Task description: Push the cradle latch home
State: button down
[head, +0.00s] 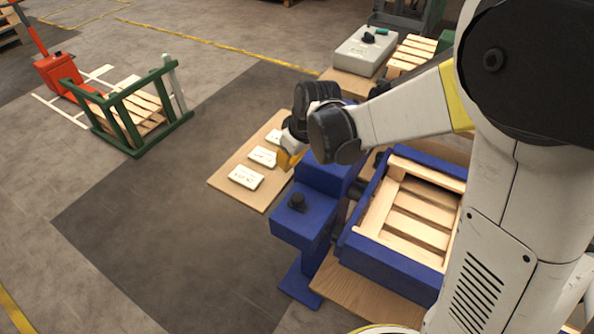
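A blue cradle (391,257) at right of centre holds a slatted wooden pallet. Beside it on the left stands a blue post (312,213) whose lower top face carries a black knob (297,201). Which part is the cradle latch I cannot tell for certain; a dark bar shows between post and cradle. My gripper (286,158) hangs near the top of the blue post, behind it and to the left. It shows only a small yellow-orange part below the dark wrist joints, so its fingers are largely hidden. I see nothing held in it.
A wooden board (221,181) with white labelled plates (246,177) lies left of the post. A green rack (136,122) and red pallet truck (57,73) stand far left. The floor between is clear.

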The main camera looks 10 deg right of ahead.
jog(key=shift+a+f, duration=0.1)
jog(key=shift+f, duration=0.15)
jog(key=b+x, duration=0.4)
jog(key=x, duration=0.6)
jog(key=shift+f, duration=0.15)
jog(key=s+d, duration=0.1)
jog(key=s+d+b, duration=0.1)
jog(key=shift+s+d, duration=0.1)
jog(key=shift+s, duration=0.2)
jog(key=shift+s+d, duration=0.25)
jog(key=shift+s+d+b, duration=0.15)
jog(key=shift+s+d, duration=0.5)
jog(key=shift+d, duration=0.15)
jog(key=shift+s+d+b, duration=0.15)
jog(key=shift+s+d, duration=0.5)
jog(key=shift+d, duration=0.15)
